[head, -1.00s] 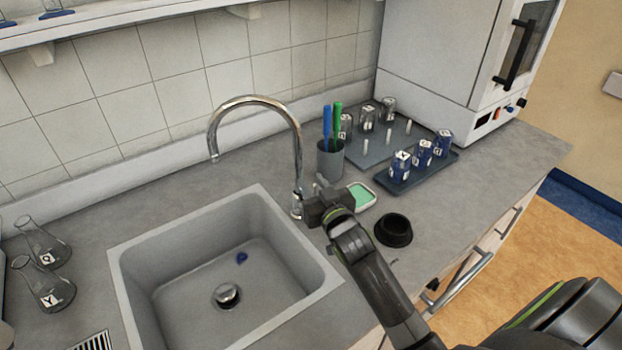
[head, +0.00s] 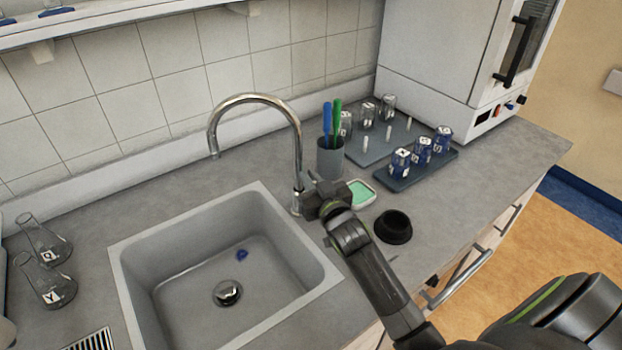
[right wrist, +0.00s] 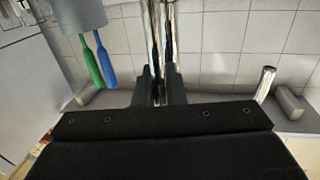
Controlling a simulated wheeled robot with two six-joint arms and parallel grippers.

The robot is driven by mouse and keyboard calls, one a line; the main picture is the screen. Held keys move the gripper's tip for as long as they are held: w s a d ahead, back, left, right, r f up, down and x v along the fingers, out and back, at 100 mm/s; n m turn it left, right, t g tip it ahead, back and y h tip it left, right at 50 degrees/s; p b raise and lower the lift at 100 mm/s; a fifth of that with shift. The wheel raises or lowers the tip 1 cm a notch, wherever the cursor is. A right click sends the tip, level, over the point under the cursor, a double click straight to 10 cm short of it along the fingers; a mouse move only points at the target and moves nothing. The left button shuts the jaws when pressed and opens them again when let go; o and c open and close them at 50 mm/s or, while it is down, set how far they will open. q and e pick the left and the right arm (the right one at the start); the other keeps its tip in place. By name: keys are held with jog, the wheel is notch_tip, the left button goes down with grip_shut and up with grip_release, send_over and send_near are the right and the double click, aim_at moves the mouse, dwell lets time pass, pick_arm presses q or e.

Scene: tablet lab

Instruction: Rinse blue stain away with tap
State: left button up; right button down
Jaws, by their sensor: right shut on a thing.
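The chrome tap (head: 299,140) stands at the sink's back right corner, its curved spout end over the basin. No water stream shows below the spout. A small blue stain (head: 242,254) lies on the floor of the grey sink (head: 160,290), behind the round drain. My right gripper (head: 306,195) is at the base of the tap and shut on it. In the right wrist view, chrome parts of the tap (right wrist: 165,35) run between the two dark fingers; I cannot tell exactly which part is gripped. My left gripper is out of view.
A grey cup (head: 330,158) with a blue and a green brush stands right of the tap. A green sponge dish (head: 361,193), a black round holder (head: 394,228) and a tray of blue-stained beakers (head: 410,178) lie further right. Flasks (head: 45,280) stand at left.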

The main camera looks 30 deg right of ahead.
jog(key=shift+s+a+f+n, duration=0.1)
jog(key=shift+a+n, duration=0.65)
jog(key=shift+n, duration=0.15)
jog(key=c, duration=1.5)
grip_release()
jog(key=s+b, duration=0.4)
jog(key=s, duration=1.3)
jog(key=shift+s+a+f, duration=0.2)
jog(key=shift+a, duration=0.25)
